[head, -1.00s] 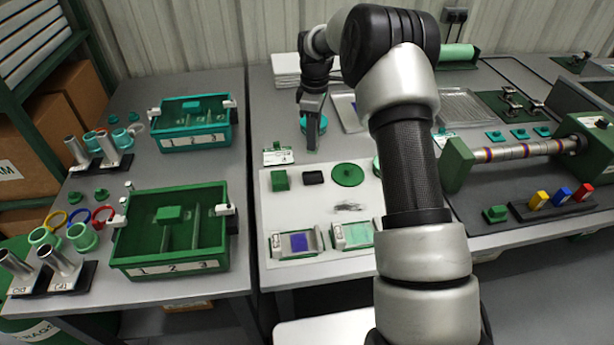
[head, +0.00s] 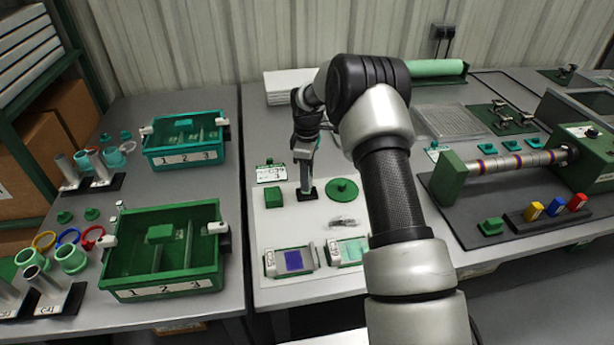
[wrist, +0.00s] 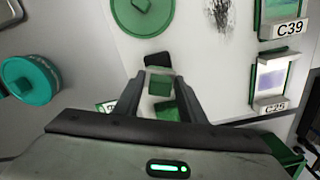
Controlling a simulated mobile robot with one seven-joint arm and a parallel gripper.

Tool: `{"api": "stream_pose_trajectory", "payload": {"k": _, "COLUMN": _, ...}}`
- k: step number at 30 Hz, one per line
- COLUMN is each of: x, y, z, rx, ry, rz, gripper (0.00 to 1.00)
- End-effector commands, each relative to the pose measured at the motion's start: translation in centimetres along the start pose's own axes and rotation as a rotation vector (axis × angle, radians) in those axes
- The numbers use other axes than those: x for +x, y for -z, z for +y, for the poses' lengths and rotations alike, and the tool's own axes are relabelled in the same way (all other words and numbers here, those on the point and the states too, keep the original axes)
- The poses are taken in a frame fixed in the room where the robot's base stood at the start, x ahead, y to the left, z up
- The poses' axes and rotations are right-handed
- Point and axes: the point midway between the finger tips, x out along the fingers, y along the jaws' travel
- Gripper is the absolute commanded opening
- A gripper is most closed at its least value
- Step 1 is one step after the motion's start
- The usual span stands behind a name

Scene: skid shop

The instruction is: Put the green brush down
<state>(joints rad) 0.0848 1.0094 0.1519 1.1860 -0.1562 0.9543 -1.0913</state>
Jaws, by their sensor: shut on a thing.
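In the wrist view the two dark fingers (wrist: 156,84) are shut on a small green piece, which I take as the green brush (wrist: 159,83). Whether the brush touches anything below cannot be told.
A green block (head: 273,196) and a green disc (head: 342,190) stand close on either side. A pile of dark shavings (head: 342,222) and two labelled holders (head: 290,262) lie in front. A teal round thing (wrist: 30,80) is behind. A green divided bin (head: 165,285) stands left.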

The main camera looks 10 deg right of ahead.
Motion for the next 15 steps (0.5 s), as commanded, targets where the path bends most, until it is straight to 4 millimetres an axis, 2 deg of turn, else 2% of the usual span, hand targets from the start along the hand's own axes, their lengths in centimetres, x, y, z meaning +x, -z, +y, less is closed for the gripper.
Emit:
{"api": "stream_pose_trajectory", "payload": {"k": 14, "x": 1.13, "y": -0.01, "z": 0.03, "rx": 0.000, "ry": -0.001, "rz": 0.000, "gripper": 0.19}}
{"api": "stream_pose_trajectory", "payload": {"k": 15, "x": 1.14, "y": -0.01, "z": 0.02, "rx": 0.000, "ry": 0.000, "rz": 0.000, "gripper": 0.44}}
